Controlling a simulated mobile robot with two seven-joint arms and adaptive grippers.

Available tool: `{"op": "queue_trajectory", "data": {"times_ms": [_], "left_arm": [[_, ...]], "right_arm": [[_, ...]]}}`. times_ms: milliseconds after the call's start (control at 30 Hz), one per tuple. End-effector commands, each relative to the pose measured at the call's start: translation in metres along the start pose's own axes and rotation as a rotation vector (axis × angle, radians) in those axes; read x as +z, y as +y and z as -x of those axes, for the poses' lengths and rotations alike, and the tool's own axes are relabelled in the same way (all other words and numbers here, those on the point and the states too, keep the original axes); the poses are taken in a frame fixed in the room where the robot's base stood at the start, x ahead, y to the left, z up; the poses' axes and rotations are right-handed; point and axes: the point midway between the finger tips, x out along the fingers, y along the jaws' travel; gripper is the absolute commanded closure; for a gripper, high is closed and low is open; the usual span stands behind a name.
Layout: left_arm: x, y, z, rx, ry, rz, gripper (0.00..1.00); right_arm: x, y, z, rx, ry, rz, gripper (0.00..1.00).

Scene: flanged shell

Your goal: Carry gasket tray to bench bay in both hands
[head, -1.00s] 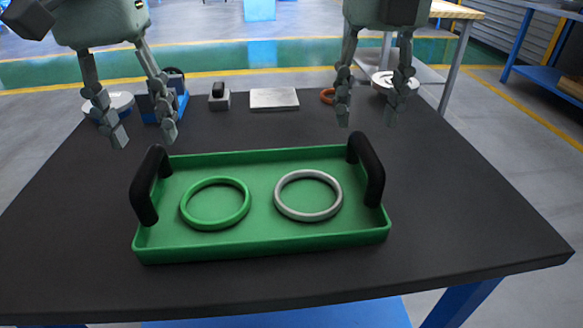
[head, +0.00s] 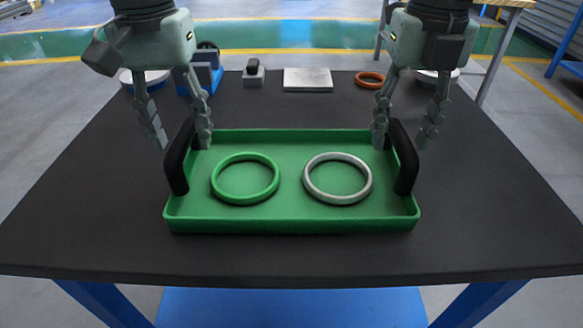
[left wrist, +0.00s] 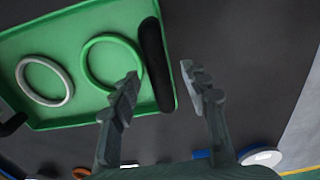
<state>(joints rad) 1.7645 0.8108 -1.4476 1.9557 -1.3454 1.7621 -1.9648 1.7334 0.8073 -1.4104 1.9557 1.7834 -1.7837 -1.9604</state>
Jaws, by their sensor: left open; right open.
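The green gasket tray (head: 290,226) lies on the dark table, with a black handle at each short end. A green ring (head: 245,198) and a grey ring (head: 338,198) lie flat in it. My left gripper (head: 183,148) is open, its fingers on either side of the left handle (head: 178,160). In the left wrist view the handle (left wrist: 154,65) lies between and just beyond the open fingertips (left wrist: 158,75); I see no grip on it. My right gripper (head: 400,143) is open, its fingers on either side of the right handle (head: 404,160).
Behind the tray stand a blue fixture (head: 205,72), a small grey block with a black top (head: 253,73), a metal plate (head: 308,79) and an orange ring (head: 369,79). White round pieces sit at both back corners. The table's front and sides are clear.

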Motion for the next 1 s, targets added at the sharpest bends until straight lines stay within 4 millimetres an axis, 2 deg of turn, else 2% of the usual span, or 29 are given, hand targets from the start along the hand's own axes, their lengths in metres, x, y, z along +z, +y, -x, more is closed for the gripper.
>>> {"op": "queue_trajectory", "data": {"times_ms": [133, 400, 767, 1000], "left_arm": [[0.0005, -0.0003, -0.0077, 0.0, -0.001, 0.0, 0.54], [0.0004, -0.0001, -0.0084, 0.0, -0.001, -0.001, 0.54], [0.0003, -0.0001, -0.0081, 0.0, -0.001, -0.001, 0.99], [0.0002, -0.0003, -0.008, 0.0, -0.001, 0.0, 1.0]], "right_arm": [[-0.0004, -0.0002, -0.0074, 0.0, 0.0, 0.0, 0.54], [-0.0003, -0.0001, -0.0082, 0.0, 0.0, 0.0, 0.54], [-0.0002, -0.0001, -0.0079, 0.0, 0.0, 0.0, 0.99], [-0.0001, -0.0002, -0.0078, 0.0, 0.0, 0.0, 1.0]]}}
